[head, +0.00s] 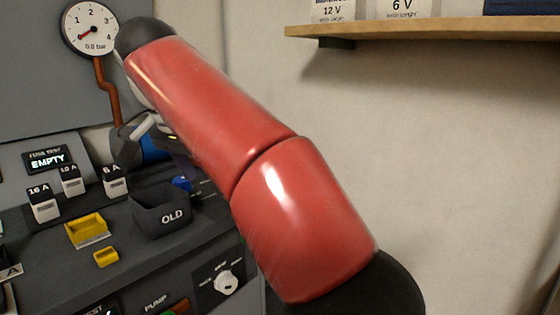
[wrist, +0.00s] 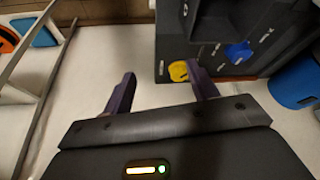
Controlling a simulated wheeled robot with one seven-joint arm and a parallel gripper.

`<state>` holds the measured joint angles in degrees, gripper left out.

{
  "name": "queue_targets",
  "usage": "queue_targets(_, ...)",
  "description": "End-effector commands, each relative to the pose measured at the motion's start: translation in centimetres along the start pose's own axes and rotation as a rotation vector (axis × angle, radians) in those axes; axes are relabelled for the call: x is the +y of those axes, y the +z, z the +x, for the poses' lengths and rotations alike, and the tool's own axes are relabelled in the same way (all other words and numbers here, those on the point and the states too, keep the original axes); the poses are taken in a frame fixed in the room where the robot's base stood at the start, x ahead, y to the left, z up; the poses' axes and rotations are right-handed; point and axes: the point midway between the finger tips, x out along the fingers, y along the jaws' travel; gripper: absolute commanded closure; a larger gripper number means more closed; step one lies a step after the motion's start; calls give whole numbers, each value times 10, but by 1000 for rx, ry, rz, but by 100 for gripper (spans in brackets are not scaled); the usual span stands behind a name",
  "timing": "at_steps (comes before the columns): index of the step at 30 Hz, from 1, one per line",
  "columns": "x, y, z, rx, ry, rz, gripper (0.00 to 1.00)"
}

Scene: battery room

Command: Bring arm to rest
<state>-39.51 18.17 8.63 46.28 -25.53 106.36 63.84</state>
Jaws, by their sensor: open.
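In the wrist view my gripper (wrist: 161,84) is open. Its two dark purple fingers stand well apart with nothing between them. Pale floor or wall shows past the left finger, and the edge of a dark panel with a yellow knob (wrist: 179,71) shows by the right finger. In the head view my red arm crosses the middle of the picture from lower right to upper left.
A dark bench (head: 190,244) holds a bin marked OLD (head: 160,222), a yellow tray (head: 86,232) and several labelled fuses. A pressure gauge (head: 90,28) hangs upper left. A wooden shelf (head: 430,29) juts out upper right. The wall below it is bare.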

Motion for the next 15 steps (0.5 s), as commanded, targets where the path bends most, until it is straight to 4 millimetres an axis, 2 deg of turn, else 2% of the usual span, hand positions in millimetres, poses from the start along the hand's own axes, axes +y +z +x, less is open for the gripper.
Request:
queue_targets(8, 48, -16, 14, 4, -15, -98, 42)
queue_targets(11, 75, -20, 24, 5, -26, -146, 42)
queue_targets(15, 131, -17, 47, 6, -51, -226, 42)
